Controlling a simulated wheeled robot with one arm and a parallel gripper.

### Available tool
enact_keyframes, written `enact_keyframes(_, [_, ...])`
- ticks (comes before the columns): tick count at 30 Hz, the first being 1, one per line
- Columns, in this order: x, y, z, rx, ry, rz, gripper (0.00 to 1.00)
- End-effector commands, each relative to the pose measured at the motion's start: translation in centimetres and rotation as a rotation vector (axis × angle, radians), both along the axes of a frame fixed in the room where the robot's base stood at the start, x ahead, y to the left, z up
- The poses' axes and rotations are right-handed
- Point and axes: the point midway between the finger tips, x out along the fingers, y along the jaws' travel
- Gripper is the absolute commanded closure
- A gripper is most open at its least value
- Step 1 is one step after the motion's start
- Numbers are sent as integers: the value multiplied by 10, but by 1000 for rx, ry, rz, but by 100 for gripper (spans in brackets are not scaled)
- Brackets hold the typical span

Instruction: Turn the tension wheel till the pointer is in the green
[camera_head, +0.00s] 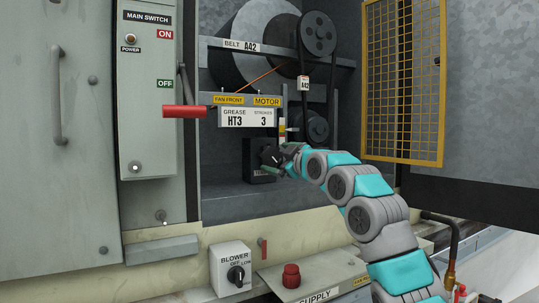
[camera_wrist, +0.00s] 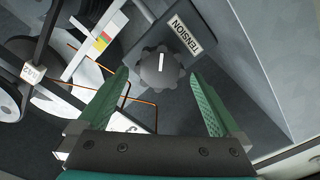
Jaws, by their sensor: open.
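The tension wheel (camera_wrist: 160,68) is a dark grey lobed knob with a white line, on a dark block beside the TENSION label (camera_wrist: 184,35). My gripper (camera_wrist: 158,80) is open, and in the wrist view its green fingers lie to either side of the wheel's lower part. I cannot tell whether they touch it. A gauge strip (camera_wrist: 103,38) with red, yellow and green bands stands left of the wheel. I cannot make out where its pointer is. In the head view my gripper (camera_head: 284,154) is at the dark tension block (camera_head: 255,162) and hides most of the wheel.
Belt pulleys (camera_head: 318,34) and the belt are above the block. A yellow mesh guard (camera_head: 402,85) stands open at the right. A red lever handle (camera_head: 184,111) juts out at the left. A blower switch (camera_head: 234,270) and a red button (camera_head: 291,276) are below.

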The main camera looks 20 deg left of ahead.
Motion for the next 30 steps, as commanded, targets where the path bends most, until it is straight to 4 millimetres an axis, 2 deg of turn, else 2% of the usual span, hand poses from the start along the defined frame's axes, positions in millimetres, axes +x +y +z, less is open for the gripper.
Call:
enact_keyframes(12, [25, 32, 3, 2, 0, 1, 0])
enact_keyframes(25, [30, 36, 0, 1, 0, 1, 0])
enact_keyframes(26, [30, 36, 0, 1, 0, 1, 1])
enact_keyframes(30, [30, 36, 0, 0, 0, 0, 17])
